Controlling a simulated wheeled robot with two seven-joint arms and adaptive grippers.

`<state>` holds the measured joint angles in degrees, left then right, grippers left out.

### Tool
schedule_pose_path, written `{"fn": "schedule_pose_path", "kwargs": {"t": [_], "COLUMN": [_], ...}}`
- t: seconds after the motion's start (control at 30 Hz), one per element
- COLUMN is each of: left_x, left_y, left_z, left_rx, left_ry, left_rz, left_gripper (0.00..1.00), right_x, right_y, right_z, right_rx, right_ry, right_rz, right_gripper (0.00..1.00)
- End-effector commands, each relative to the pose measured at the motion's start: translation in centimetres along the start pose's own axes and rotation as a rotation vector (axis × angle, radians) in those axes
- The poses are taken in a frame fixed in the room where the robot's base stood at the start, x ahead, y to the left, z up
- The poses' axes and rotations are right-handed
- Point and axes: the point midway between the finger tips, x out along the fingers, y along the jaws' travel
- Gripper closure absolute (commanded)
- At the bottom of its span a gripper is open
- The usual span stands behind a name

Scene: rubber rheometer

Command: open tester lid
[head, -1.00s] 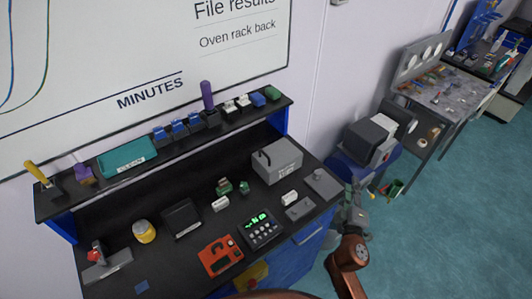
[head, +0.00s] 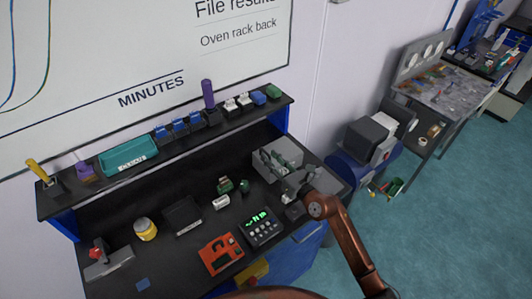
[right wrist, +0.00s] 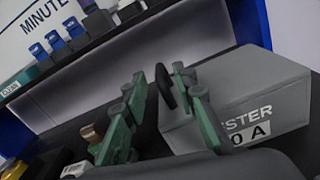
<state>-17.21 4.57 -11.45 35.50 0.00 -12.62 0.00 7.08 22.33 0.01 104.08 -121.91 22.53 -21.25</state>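The tester is a grey box with a lid and a label reading "TESTER ... A" (right wrist: 270,85), and its lid looks closed. In the head view the tester (head: 262,172) stands at the right end of the bench, partly hidden by my right gripper (head: 276,162). A black handle (right wrist: 165,88) sticks up at the tester's left side in the right wrist view. My right gripper (right wrist: 168,85) is open, its green fingers on either side of the handle with a gap visible. My left gripper is not in view.
An upper shelf (head: 105,178) runs behind with a teal tray (head: 128,157) and several small blocks.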

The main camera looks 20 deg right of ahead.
Motion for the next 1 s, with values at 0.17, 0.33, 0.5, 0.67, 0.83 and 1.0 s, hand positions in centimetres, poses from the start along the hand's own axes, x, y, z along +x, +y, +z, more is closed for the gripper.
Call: {"fn": "schedule_pose_path", "kwargs": {"t": [0.17, 0.33, 0.5, 0.67, 0.83, 1.0], "left_x": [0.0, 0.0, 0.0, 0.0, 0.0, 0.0], "left_y": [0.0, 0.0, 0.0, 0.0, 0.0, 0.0], "left_z": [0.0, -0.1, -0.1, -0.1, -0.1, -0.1], "left_rx": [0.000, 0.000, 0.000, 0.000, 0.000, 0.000], "left_ry": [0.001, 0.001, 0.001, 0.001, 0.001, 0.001], "left_rz": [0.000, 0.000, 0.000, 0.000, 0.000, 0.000], "left_gripper": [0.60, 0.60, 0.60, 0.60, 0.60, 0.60], "right_x": [2.5, 3.6, 3.7, 3.7, 3.7, 3.7], "right_y": [0.0, 0.0, 0.1, 0.0, 0.0, 0.0], "right_z": [0.0, 0.0, 0.0, 0.0, 0.0, 0.0], "right_rx": [0.000, 0.001, 0.001, 0.001, 0.001, 0.002], "right_ry": [-0.001, -0.001, -0.002, -0.002, -0.002, -0.002], "right_rz": [0.000, 0.000, 0.000, 0.000, 0.000, 0.000], "right_gripper": [0.74, 0.74, 0.74, 0.78, 0.90, 1.00]}}
